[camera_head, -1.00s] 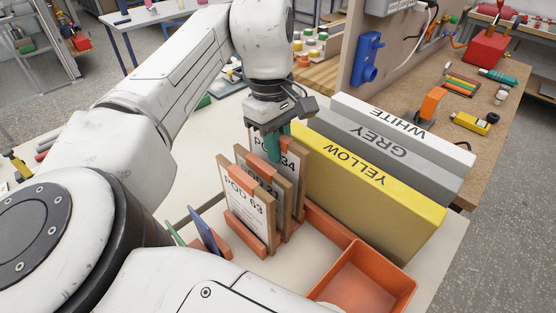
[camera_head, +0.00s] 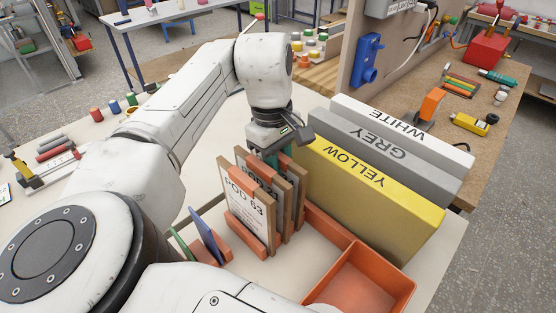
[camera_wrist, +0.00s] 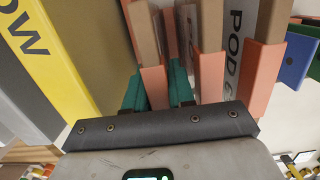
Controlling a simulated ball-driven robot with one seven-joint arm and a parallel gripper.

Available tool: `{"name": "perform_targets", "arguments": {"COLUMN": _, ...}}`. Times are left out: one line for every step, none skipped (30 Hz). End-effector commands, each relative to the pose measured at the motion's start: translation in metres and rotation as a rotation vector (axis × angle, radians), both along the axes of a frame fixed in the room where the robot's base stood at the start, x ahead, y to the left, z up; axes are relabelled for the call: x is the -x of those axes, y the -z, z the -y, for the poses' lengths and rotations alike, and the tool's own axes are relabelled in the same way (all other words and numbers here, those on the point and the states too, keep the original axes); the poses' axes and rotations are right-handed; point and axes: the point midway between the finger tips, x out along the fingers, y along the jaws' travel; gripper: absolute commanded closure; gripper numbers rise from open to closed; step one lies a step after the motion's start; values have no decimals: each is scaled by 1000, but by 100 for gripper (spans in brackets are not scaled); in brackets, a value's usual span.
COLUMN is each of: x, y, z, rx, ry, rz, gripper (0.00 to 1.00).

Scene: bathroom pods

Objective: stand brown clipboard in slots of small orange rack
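My gripper (camera_head: 270,157), with teal fingers, reaches down among upright brown clipboards with white sheets and orange clips. It is shut on the rear brown clipboard (camera_head: 299,180); in the wrist view the fingers (camera_wrist: 158,92) stand on both sides of its orange-edged top (camera_wrist: 155,85). This clipboard stands behind the front clipboard (camera_head: 247,205), marked "POD 63", and a middle one (camera_head: 285,200). The small orange rack (camera_head: 245,234) shows at the foot of the front clipboard. The held clipboard's lower edge is hidden, so I cannot tell whether it sits in a slot.
A yellow binder (camera_head: 350,180) stands close right of the clipboards, with grey (camera_head: 395,150) and white (camera_head: 420,135) ones behind. An orange tray (camera_head: 405,290) lies front right. A blue card (camera_head: 206,232) and a green one stand front left.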

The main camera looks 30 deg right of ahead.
Motion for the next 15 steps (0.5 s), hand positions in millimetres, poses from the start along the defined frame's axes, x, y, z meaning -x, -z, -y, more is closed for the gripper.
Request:
{"name": "perform_targets", "arguments": {"x": 0, "y": 0, "z": 0, "rx": 0, "ry": 0, "rz": 0, "gripper": 71}}
{"name": "perform_targets", "arguments": {"x": 0, "y": 0, "z": 0, "rx": 0, "ry": 0, "rz": 0, "gripper": 68}}
{"name": "perform_targets", "arguments": {"x": 0, "y": 0, "z": 0, "rx": 0, "ry": 0, "rz": 0, "gripper": 64}}
{"name": "perform_targets", "arguments": {"x": 0, "y": 0, "z": 0, "rx": 0, "ry": 0, "rz": 0, "gripper": 62}}
{"name": "perform_targets", "arguments": {"x": 0, "y": 0, "z": 0, "rx": 0, "ry": 0, "rz": 0, "gripper": 60}}
{"name": "perform_targets", "arguments": {"x": 0, "y": 0, "z": 0, "rx": 0, "ry": 0, "rz": 0, "gripper": 60}}
{"name": "perform_targets", "arguments": {"x": 0, "y": 0, "z": 0, "rx": 0, "ry": 0, "rz": 0, "gripper": 60}}
{"name": "perform_targets", "arguments": {"x": 0, "y": 0, "z": 0, "rx": 0, "ry": 0, "rz": 0, "gripper": 60}}
{"name": "perform_targets", "arguments": {"x": 0, "y": 0, "z": 0, "rx": 0, "ry": 0, "rz": 0, "gripper": 60}}
{"name": "perform_targets", "arguments": {"x": 0, "y": 0, "z": 0, "rx": 0, "ry": 0, "rz": 0, "gripper": 60}}
{"name": "perform_targets", "arguments": {"x": 0, "y": 0, "z": 0, "rx": 0, "ry": 0, "rz": 0, "gripper": 60}}
{"name": "perform_targets", "arguments": {"x": 0, "y": -1, "z": 0, "rx": -1, "ry": 0, "rz": 0, "gripper": 60}}
{"name": "perform_targets", "arguments": {"x": 0, "y": -1, "z": 0, "rx": -1, "ry": 0, "rz": 0, "gripper": 60}}
{"name": "perform_targets", "arguments": {"x": 0, "y": -2, "z": 0, "rx": -1, "ry": 0, "rz": 1, "gripper": 60}}
{"name": "perform_targets", "arguments": {"x": 0, "y": -4, "z": 0, "rx": -2, "ry": 0, "rz": 0, "gripper": 60}}
